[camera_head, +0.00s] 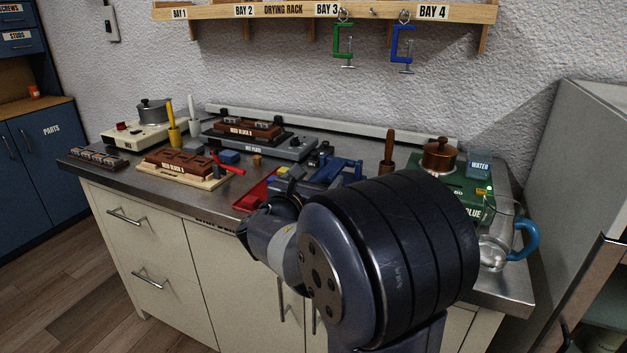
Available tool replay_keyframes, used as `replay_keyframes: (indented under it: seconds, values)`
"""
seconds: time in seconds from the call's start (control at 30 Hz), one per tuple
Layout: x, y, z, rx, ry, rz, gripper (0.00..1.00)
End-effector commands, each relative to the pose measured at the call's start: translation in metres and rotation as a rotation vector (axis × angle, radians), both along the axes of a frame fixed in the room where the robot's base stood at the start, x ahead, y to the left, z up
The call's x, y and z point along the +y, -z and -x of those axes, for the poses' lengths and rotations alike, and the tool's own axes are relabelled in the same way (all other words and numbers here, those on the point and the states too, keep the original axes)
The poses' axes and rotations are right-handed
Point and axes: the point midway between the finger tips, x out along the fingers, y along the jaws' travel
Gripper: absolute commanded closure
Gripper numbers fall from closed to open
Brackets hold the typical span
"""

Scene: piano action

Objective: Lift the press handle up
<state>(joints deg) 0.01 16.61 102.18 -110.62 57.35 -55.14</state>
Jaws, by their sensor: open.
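A blue press-like device (348,167) stands on the steel worktop, right of centre, behind my arm. Its lower part is hidden by the arm, and I cannot tell its handle apart for certain. A brown upright handle (388,146) stands just right of it; I cannot tell whether the two are joined.
A red tray (259,193) lies left of my gripper. Bead block A (178,160) sits on a wooden board, and another block (243,130) is on the hot plate (293,146). A copper pot (439,157) and blue-handled jug (498,251) stand right. The drying rack (283,10) hangs above.

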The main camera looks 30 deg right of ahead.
Motion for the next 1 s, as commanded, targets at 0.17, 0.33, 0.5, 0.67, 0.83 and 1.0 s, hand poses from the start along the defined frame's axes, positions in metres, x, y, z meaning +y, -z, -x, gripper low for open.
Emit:
replay_keyframes:
  seconds: [0.17, 0.33, 0.5, 0.67, 0.83, 1.0]
  values:
    - [-0.0012, -0.0002, -0.0008, 0.000, 0.000, 0.000, 0.13]
    - [-0.0009, -0.0002, -0.0007, 0.000, 0.000, 0.000, 0.18]
    - [-0.0009, -0.0002, -0.0007, 0.000, 0.000, 0.000, 0.32]
    - [-0.0008, -0.0002, -0.0006, 0.000, 0.000, 0.000, 0.45]
    - [-0.0008, -0.0002, -0.0005, 0.000, 0.000, 0.000, 0.59]
    - [-0.0008, -0.0002, -0.0005, 0.000, 0.000, 0.000, 0.73]
